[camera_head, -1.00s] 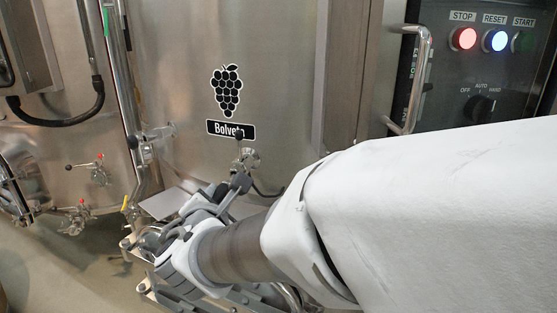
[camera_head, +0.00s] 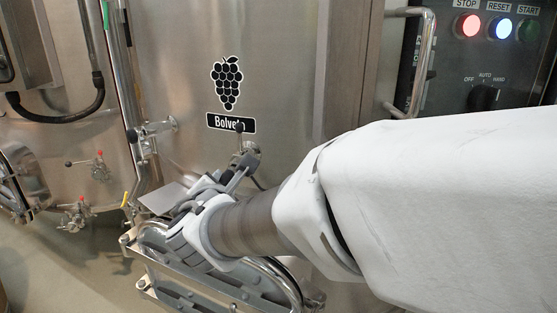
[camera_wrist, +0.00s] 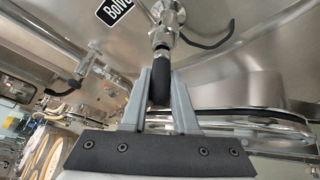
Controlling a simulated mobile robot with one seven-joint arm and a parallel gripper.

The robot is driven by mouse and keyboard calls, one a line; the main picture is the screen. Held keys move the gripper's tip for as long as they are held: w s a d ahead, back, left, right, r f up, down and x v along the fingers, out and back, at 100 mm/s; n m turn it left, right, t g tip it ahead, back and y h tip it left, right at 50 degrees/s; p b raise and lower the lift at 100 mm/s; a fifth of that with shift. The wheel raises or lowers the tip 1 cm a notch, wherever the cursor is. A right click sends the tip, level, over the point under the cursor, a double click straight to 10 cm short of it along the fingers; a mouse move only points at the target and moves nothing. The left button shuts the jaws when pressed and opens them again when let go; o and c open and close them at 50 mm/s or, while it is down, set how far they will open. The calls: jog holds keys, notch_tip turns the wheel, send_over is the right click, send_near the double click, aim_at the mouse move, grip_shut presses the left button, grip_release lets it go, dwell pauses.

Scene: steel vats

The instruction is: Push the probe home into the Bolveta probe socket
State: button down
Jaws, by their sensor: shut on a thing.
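The Bolveta probe socket (camera_head: 251,148) is a shiny metal fitting on the steel vat wall, just below the grape logo and Bolveta label (camera_head: 222,122). It also shows at the top of the wrist view (camera_wrist: 167,14). My gripper (camera_wrist: 161,75) is shut on the probe (camera_wrist: 160,88), whose black grip stands between the two grey fingers. The probe lines up with the socket, and its front end meets the metal fitting; I cannot tell how deep it sits. In the head view my gripper (camera_head: 241,170) is close below the socket, and its fingers hide most of the probe.
A dark curved cable or lever (camera_wrist: 212,38) hangs beside the socket. A control panel (camera_head: 490,60) and a vertical door handle (camera_head: 424,60) are at the right. Steel pipes and red-handled valves (camera_head: 75,212) are at the left.

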jog(key=shift+w+d+r, duration=0.1)
jog(key=shift+w+r, duration=0.15)
jog(key=c, duration=1.1)
grip_release()
jog(key=o, duration=0.5)
jog(key=shift+f, duration=0.15)
